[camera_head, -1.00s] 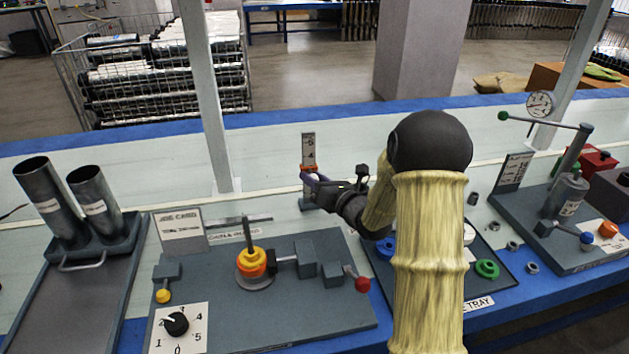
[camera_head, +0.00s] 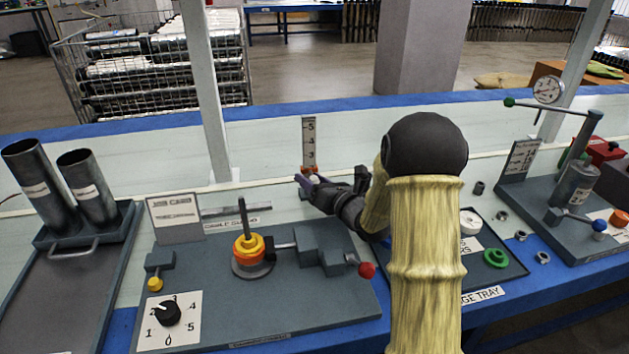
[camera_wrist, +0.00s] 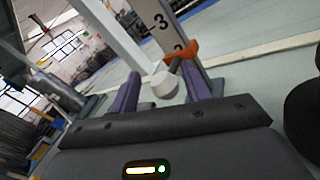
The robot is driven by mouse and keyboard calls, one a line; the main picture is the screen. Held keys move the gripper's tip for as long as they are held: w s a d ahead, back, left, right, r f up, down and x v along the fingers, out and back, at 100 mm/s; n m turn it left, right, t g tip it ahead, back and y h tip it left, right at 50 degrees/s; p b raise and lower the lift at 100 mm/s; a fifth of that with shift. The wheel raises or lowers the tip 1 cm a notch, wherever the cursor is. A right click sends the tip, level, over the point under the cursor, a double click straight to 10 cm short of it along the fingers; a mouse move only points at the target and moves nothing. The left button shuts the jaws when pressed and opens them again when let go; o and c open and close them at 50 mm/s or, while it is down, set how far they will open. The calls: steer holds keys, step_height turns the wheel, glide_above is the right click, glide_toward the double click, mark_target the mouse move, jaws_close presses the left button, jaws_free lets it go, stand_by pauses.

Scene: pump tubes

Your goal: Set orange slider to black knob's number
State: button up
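The upright grey number scale (camera_head: 308,137) shows 5, 4 and 3 above the orange slider (camera_head: 310,169). In the wrist view the orange slider (camera_wrist: 184,51) sits below the 3, over a partly hidden 2. Its white knob (camera_wrist: 165,85) points toward me. My gripper (camera_head: 307,180) is at the slider; its two purple fingers stand apart around the white knob, with a small gap on the left in the wrist view (camera_wrist: 160,90). The black knob (camera_head: 167,313) on the white dial has its white mark toward the upper left, where the 2 is hard to read.
A board with orange and yellow rings (camera_head: 250,252) on a post and a red-ended handle (camera_head: 366,270) lies in front of my arm. A tray with a green ring (camera_head: 496,258) is at right. Two metal tubes (camera_head: 95,190) stand at left.

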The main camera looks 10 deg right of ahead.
steer(key=shift+d, duration=0.15)
steer(key=shift+d, duration=0.1)
steer(key=shift+s+d, duration=0.15)
steer(key=shift+s, duration=0.1)
steer(key=p+v, duration=0.1)
steer(key=v, duration=1.5)
steer(key=shift+s, duration=0.4)
steer(key=shift+f, duration=0.1)
step_height(320, 180, up, 10)
steer(key=p, duration=1)
